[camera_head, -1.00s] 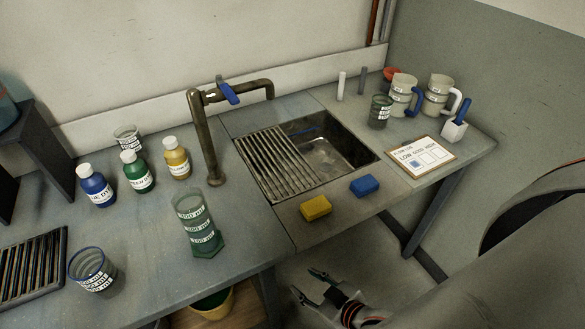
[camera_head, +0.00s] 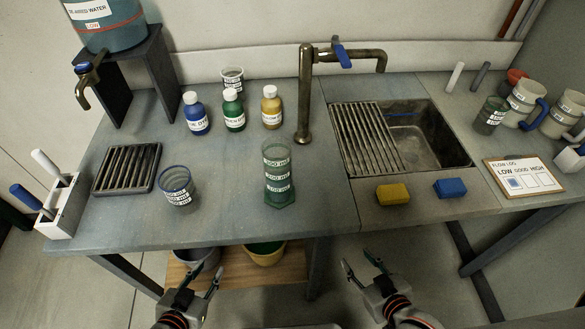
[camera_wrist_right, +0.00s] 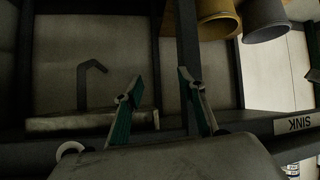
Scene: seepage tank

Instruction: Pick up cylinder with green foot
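The cylinder with green foot (camera_head: 278,172) stands upright on the bench near its front edge, left of the sink. It is clear, with white labels and a green base. My left gripper (camera_head: 203,281) is open and empty, below the bench front edge and to the left of the cylinder. My right gripper (camera_head: 360,270) is open and empty, below the bench front edge and to the right of the cylinder. The right wrist view shows its two green-padded fingers (camera_wrist_right: 164,105) spread apart with nothing between them.
A glass beaker (camera_head: 178,186) stands left of the cylinder. Blue (camera_head: 196,114), green (camera_head: 233,110) and yellow (camera_head: 271,107) dye bottles stand behind it. The tap (camera_head: 304,95) and sink (camera_head: 440,145) are to the right, with yellow (camera_head: 393,194) and blue (camera_head: 450,188) sponges in front.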

